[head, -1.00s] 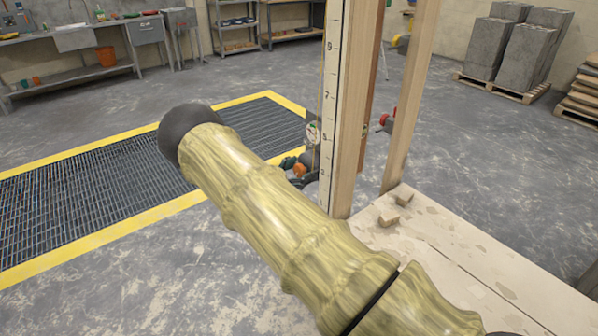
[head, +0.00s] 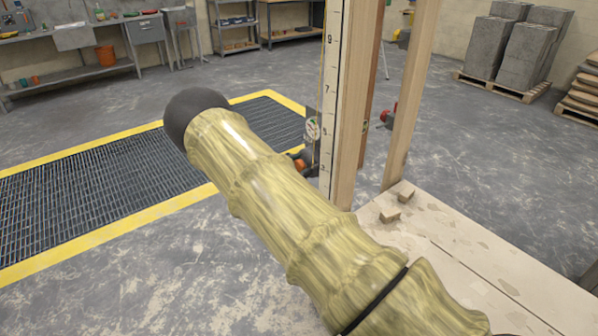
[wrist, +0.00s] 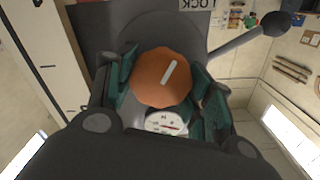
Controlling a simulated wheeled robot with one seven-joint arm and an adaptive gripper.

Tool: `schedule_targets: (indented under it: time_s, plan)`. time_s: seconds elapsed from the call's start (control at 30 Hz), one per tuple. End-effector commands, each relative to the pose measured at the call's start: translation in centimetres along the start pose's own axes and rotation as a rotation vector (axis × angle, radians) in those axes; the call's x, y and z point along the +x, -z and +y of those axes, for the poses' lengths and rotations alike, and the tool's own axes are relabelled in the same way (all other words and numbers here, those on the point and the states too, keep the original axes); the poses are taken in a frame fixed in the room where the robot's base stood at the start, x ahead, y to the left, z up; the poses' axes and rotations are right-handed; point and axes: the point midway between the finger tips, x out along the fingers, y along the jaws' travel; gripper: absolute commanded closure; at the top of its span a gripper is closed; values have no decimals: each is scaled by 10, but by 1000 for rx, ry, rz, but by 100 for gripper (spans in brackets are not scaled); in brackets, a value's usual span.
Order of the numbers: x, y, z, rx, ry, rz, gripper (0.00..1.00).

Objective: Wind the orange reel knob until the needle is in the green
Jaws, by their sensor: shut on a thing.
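The orange reel knob (wrist: 162,78) shows in the wrist view with a pale bar mark on its face, tilted up to the right. My gripper (wrist: 162,88) has its dark green finger pads on both sides of the knob and is shut on it. In the head view a sliver of the orange knob (head: 300,165) and the small dial (head: 313,129) show beside the measuring post; my arm hides most of the gripper.
A numbered measuring post (head: 331,100) and wooden uprights (head: 352,110) stand right behind the knob area. A dark lever with a round end (wrist: 275,24) juts out at upper right in the wrist view. A pale board (head: 440,240) with small blocks lies at right.

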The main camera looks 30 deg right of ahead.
Motion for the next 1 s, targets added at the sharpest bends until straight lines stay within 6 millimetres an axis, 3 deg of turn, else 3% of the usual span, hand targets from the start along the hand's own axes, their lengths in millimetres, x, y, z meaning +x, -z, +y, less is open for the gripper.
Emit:
schedule_targets:
  time_s: [0.6, 1.0]
  plan:
    - [0, -5, 4, 563, -1, 2, 72]
    - [0, -3, 4, 813, 0, 4, 72]
